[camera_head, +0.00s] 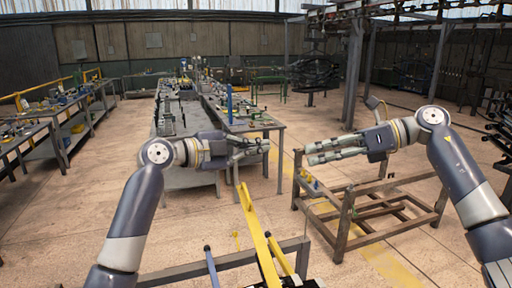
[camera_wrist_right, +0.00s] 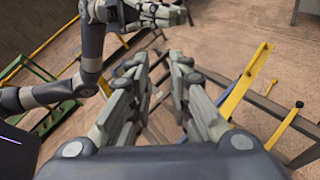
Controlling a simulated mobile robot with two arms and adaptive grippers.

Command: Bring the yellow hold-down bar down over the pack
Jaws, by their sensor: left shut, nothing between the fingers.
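The yellow hold-down bar (camera_head: 258,235) stands raised and tilted at the bottom middle of the head view, its free end up. A yellow bar, apparently the same one, also shows at the right of the right wrist view (camera_wrist_right: 245,82). Dark parts (camera_head: 298,283) at its foot are cut off by the frame edge; I cannot tell whether they are the pack. My left gripper (camera_head: 266,145) is shut and empty, above and beyond the bar's free end. My right gripper (camera_head: 310,154) is open and empty, right of the bar, its fingers (camera_wrist_right: 158,70) apart with nothing between them.
A shorter yellow bar (camera_head: 281,256) and a blue bar with a dark knob (camera_head: 211,268) stand close to the hold-down bar. A brown metal frame (camera_head: 346,212) stands at the right. A long workbench (camera_head: 270,124) with tools lies behind. Open floor shows at left.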

